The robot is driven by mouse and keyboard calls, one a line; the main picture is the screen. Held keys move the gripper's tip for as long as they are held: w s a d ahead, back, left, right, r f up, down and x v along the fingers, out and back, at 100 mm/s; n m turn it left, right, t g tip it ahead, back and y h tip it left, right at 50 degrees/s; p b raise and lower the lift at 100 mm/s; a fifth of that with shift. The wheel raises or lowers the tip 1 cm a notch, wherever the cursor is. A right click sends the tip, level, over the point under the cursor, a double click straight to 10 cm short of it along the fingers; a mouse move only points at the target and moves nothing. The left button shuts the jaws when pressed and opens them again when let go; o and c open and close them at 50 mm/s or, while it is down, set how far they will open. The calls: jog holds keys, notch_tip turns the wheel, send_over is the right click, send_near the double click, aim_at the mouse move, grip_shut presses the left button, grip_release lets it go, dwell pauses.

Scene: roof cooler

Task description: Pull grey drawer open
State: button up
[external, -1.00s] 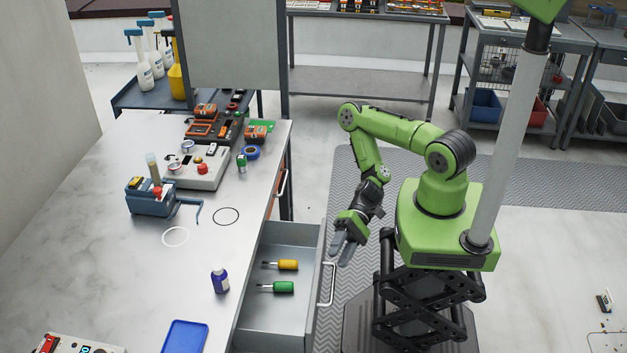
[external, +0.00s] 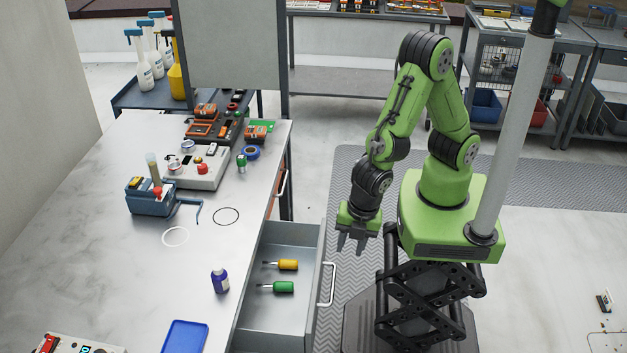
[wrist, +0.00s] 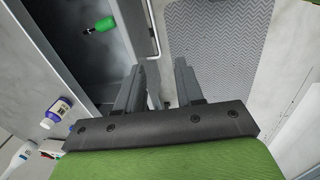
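The grey drawer (external: 277,323) stands pulled out from the right side of the workbench. A yellow-handled screwdriver (external: 287,265) and a green-handled screwdriver (external: 282,287) lie inside it. Its pale bar handle (external: 328,285) is on the front panel. My gripper (external: 351,246) is to the right of the drawer front, pointing down, apart from the handle. In the wrist view my gripper (wrist: 160,92) has its two fingers spread with nothing between them. The drawer (wrist: 75,55) and the handle (wrist: 153,30) show to the left of and beyond the fingers there.
The workbench top (external: 110,260) holds a blue bottle (external: 220,281), a blue tray (external: 185,337) and a blue-grey device (external: 152,198). A second bench handle (external: 283,184) is farther back.

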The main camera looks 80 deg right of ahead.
aim_at(333, 288)
jog(key=w+f+b, duration=0.1)
jog(key=f, duration=0.4)
jog(key=w+f+b, duration=0.1)
jog(key=f, duration=0.4)
jog(key=w+f+b, duration=0.1)
jog(key=f, duration=0.4)
jog(key=shift+w+a, duration=0.1)
jog(key=shift+w, duration=0.05)
jog(key=shift+r, duration=0.1)
grip_shut()
dwell(0.6)
